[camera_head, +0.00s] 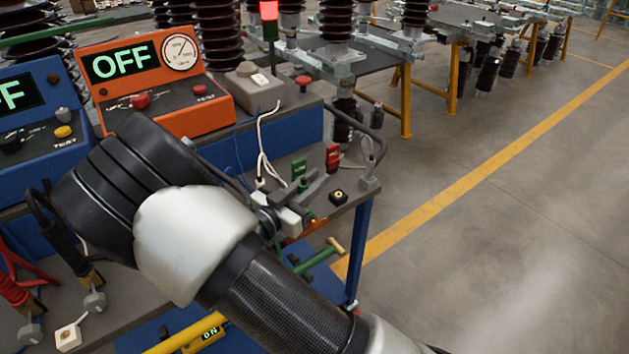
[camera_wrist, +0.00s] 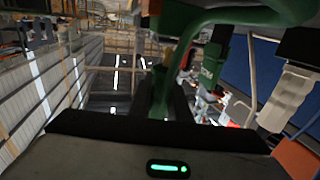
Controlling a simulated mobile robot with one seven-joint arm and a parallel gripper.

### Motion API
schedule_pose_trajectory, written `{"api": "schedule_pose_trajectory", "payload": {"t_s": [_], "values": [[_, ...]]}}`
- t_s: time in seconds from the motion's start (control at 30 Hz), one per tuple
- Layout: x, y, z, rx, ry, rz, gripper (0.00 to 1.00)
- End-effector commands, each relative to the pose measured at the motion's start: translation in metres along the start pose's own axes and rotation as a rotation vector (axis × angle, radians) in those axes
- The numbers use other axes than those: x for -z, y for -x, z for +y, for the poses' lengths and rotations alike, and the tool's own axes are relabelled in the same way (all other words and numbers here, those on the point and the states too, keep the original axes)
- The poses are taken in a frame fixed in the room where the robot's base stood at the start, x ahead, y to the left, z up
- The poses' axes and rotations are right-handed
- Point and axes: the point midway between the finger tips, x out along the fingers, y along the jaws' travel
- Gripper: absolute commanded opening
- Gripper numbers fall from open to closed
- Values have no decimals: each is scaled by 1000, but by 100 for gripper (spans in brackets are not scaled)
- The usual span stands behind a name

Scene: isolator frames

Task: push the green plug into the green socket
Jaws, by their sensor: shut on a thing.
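My gripper (camera_head: 303,190) is over the right end of the bench, partly behind my own arm in the head view. In the wrist view its dark fingers (camera_wrist: 163,92) are closed on a green piece, which I take to be the green plug (camera_wrist: 160,84). A small green part of it shows between the fingers in the head view (camera_head: 303,185). A labelled green block, apparently the green socket (camera_head: 299,168), stands just behind the fingers. It also shows right of the fingers in the wrist view (camera_wrist: 211,70). I cannot tell whether plug and socket touch.
A red block (camera_head: 333,156) stands right of the green one. A black fitting with a yellow centre (camera_head: 338,196) sits near the bench edge. White leads (camera_head: 262,150) hang behind. An orange meter box (camera_head: 150,80) reads OFF. Open floor lies to the right.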

Motion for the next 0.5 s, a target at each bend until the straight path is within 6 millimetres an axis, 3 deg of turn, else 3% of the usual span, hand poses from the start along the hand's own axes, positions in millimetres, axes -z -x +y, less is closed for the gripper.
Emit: {"api": "schedule_pose_trajectory", "payload": {"t_s": [0.5], "values": [[-14,0,0,0,-1,1,0]]}}
